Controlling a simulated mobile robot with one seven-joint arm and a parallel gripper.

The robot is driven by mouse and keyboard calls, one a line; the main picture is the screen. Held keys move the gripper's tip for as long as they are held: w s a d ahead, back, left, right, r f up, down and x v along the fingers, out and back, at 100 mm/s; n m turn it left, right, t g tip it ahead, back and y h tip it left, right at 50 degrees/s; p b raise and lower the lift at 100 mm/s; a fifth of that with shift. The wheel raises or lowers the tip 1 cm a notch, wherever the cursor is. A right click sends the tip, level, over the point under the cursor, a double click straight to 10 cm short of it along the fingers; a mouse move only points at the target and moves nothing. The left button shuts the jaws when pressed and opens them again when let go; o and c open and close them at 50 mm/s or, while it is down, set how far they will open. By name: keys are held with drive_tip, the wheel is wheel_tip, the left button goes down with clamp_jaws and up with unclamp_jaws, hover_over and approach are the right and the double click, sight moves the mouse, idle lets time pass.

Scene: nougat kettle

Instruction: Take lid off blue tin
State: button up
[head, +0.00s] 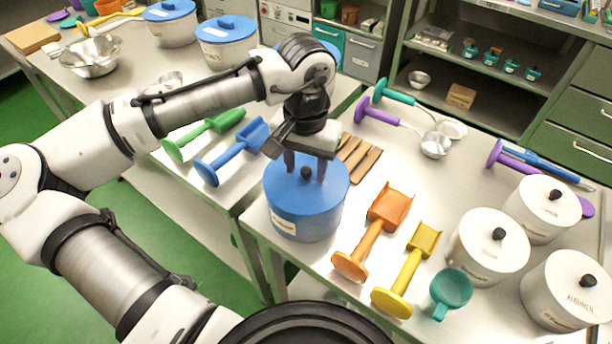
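The blue tin (304,222) stands upright near the left edge of the right-hand table. Its blue lid (332,189) is seated on top, with a small dark knob (306,172) at its middle. My gripper (305,172) points down directly over the lid, with its two fingers apart, one on each side of the knob. The fingertips are close to the lid's top. Whether they touch the knob or the lid cannot be told from this view.
Orange (372,232) and yellow (408,270) scoops lie right of the tin, near a teal cup (451,290). White lidded tins (487,247) stand further right. Wooden tools (358,158) lie behind. Blue (232,152) and green (204,134) scoops lie to the left.

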sight(305, 170)
clamp_jaws()
drive_tip(key=shift+r, duration=0.1)
wheel_tip(305, 170, up, 23)
drive_tip(key=p, duration=0.2)
idle(1.0)
